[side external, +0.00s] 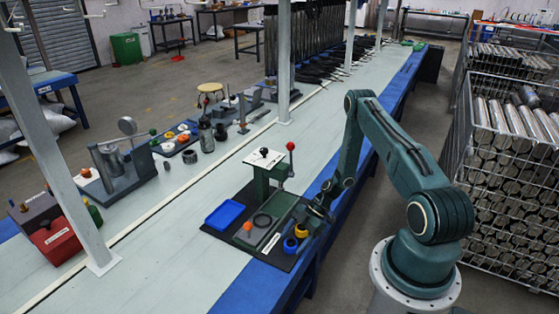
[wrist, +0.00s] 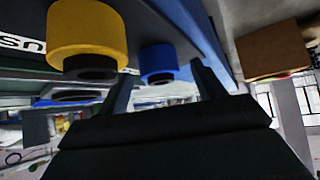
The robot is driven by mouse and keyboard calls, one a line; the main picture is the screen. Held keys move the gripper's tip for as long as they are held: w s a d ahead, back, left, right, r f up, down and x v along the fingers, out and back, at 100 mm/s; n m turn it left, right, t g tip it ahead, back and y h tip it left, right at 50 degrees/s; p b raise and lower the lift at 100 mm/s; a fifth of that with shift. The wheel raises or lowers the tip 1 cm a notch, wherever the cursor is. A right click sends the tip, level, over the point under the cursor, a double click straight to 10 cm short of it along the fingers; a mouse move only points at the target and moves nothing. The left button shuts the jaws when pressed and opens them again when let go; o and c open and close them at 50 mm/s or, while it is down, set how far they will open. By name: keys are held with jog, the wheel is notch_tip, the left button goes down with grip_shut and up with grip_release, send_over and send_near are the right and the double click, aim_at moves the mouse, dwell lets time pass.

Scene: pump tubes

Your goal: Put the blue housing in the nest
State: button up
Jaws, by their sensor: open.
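The blue housing (side external: 290,245) is a short cylinder on the black mat (side external: 231,239) near the bench's front edge. In the wrist view the blue housing (wrist: 158,62) appears between my two open fingers, with visible space on both sides. I cannot tell whether the fingertips reach around it. My gripper (side external: 318,215) is just above and behind it in the side view, and its fingers (wrist: 161,72) hold nothing. A black ring (side external: 262,221) lies on the green plate by the press; I cannot tell if it is the nest.
A yellow housing (side external: 301,231) stands close beside the blue one, near my fingers. A green press (side external: 268,178) with a red-knobbed lever (side external: 291,147) rises behind. A blue tray (side external: 225,214) and an orange part (side external: 247,227) are to the left.

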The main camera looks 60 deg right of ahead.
aim_at(294, 240)
jog(key=c, duration=1.1)
jog(key=shift+r, duration=0.1)
notch_tip(294, 240, up, 20)
jog(key=shift+f, duration=0.1)
dwell(0.3)
dwell(0.5)
